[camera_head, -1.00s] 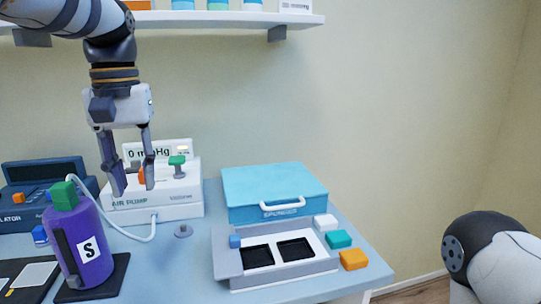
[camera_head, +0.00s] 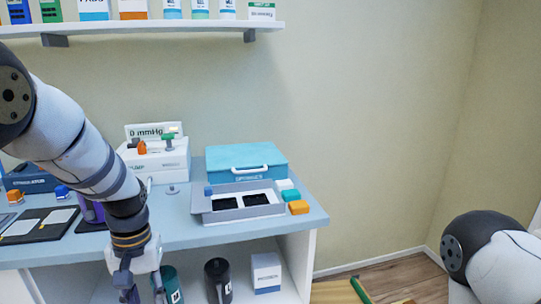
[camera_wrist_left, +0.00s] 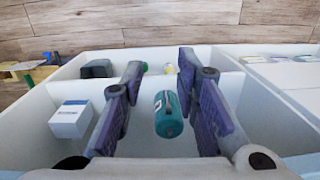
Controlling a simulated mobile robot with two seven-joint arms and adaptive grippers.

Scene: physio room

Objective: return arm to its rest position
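My left arm (camera_head: 75,150) reaches down across the left of the head view. Its gripper (camera_head: 143,291) hangs in front of the bench's lower shelf, near the bottom edge. In the left wrist view the left gripper (camera_wrist_left: 158,95) is open, with its two fingers apart. A teal bottle (camera_wrist_left: 169,114) shows in the gap, apart from the fingers; I see no object held. The left forearm partly hides the purple bottle (camera_head: 92,212) and the air pump (camera_head: 165,165). My right gripper is out of view; only a rounded white and dark part of mine shows at lower right.
The bench top (camera_head: 185,233) carries a blue case (camera_head: 245,158), a grey tray (camera_head: 207,204) and coloured blocks. The shelf below holds a black canister (camera_head: 217,280) and a white box (camera_head: 266,273). A wall shelf (camera_head: 150,25) is above. Floor shows at right.

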